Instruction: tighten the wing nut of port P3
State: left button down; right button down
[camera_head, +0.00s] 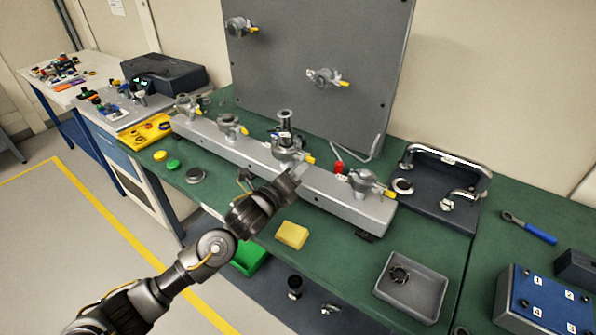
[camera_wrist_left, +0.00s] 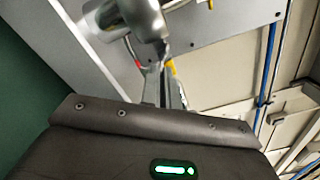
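A long silver manifold bar (camera_head: 335,200) lies across the green bench with several clamped ports on top. The third clamp from the left (camera_head: 287,155) carries an upright metal fitting (camera_head: 285,122) and has a yellow wing nut (camera_head: 310,159) on its right side. I take this for port P3, but no label is readable. My left gripper (camera_head: 296,175) is at the bar just in front of this clamp. In the left wrist view its narrow fingers (camera_wrist_left: 161,88) point at the metal clamp (camera_wrist_left: 135,20), with yellow (camera_wrist_left: 172,66) by their tips. Contact and finger gap are unclear. My right gripper is not seen.
A grey upright panel (camera_head: 320,70) with two clamped ports stands behind the bar. A yellow block (camera_head: 292,235), a grey tray (camera_head: 430,291) and a green bin (camera_head: 250,260) are nearer. A dark fixture (camera_head: 430,210) stands at right, with a blue-handled tool (camera_head: 530,228) beyond.

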pick_arm(q)
jog(key=shift+f, duration=0.15)
jog(key=c, duration=1.9)
grip_release()
jog(key=shift+b+v, duration=1.25)
jog(key=shift+v, duration=4.2)
jog(key=shift+a, duration=0.15)
